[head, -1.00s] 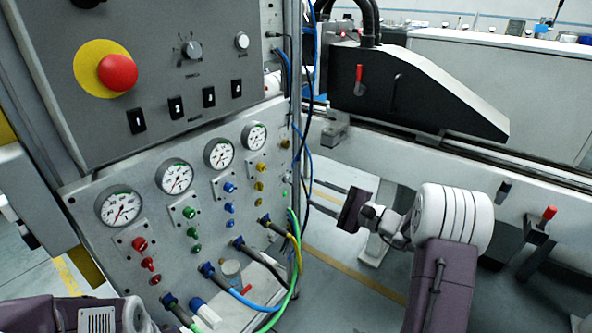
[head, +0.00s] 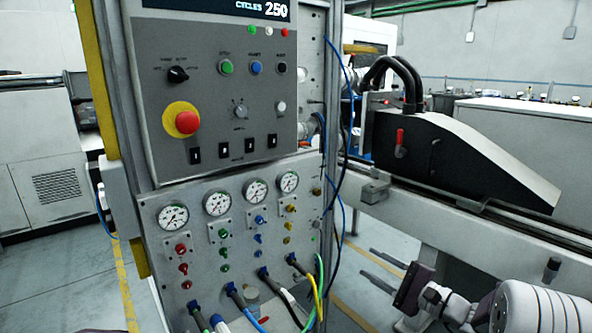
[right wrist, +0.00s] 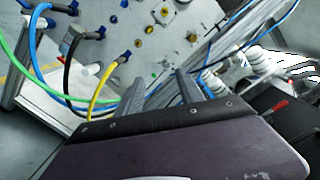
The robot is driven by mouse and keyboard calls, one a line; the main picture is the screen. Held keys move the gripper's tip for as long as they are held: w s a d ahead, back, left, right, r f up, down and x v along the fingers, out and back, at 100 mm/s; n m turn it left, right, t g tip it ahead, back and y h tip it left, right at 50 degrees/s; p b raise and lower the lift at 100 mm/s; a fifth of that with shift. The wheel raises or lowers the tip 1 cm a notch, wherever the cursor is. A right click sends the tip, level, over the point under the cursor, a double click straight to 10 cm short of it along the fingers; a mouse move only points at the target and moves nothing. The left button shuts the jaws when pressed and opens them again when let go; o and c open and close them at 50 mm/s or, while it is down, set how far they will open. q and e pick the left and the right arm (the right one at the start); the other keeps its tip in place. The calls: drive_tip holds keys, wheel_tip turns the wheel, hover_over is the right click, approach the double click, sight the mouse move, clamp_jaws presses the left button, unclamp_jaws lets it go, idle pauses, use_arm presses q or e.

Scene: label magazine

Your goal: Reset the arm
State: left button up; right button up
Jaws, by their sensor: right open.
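My right gripper (head: 368,262) is at the lower right of the head view, with its two dark fingers apart and pointing left towards the panel stand. Nothing shows between the fingers. In the right wrist view the two fingers (right wrist: 160,82) also stand apart and empty, with the panel's hoses and fittings beyond them. The gripper looks clear of the panel, but I cannot tell the exact gap.
A grey control panel (head: 217,100) with a red stop button (head: 187,122) stands above a gauge panel (head: 205,245). Coloured hoses (head: 320,290) hang from its lower edge. A black machine cover (head: 450,155) sits on a rail behind my right arm. Open floor (head: 60,285) lies at left.

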drive_tip(key=s+a+n+g+y, duration=0.2)
drive_tip(key=s+a+n+g, duration=0.35)
drive_tip(key=a, duration=0.75)
drive_tip(key=s+a+f+n+g+h, duration=0.1)
drive_tip(key=s+a+f+n+g, duration=0.3)
drive_tip(key=s, duration=0.5)
drive_tip(key=s+d+f+n+g+h, duration=0.2)
drive_tip(key=s+f+g+h, duration=0.15)
drive_tip(key=s+f, duration=0.25)
drive_tip(key=s+d+f+n+g+h, duration=0.2)
drive_tip(key=s+f+h, duration=0.25)
drive_tip(key=s, duration=0.25)
drive_tip(key=d+f+n+t+h, duration=0.25)
drive_tip(key=d+f+h, duration=0.25)
drive_tip(key=d, duration=0.5)
wheel_tip(320, 180, up, 32)
drive_tip(key=w+p, duration=0.2)
drive_tip(key=p, duration=2.9)
drive_tip(key=shift+d+f, duration=0.2)
drive_tip(key=shift+d, duration=0.2)
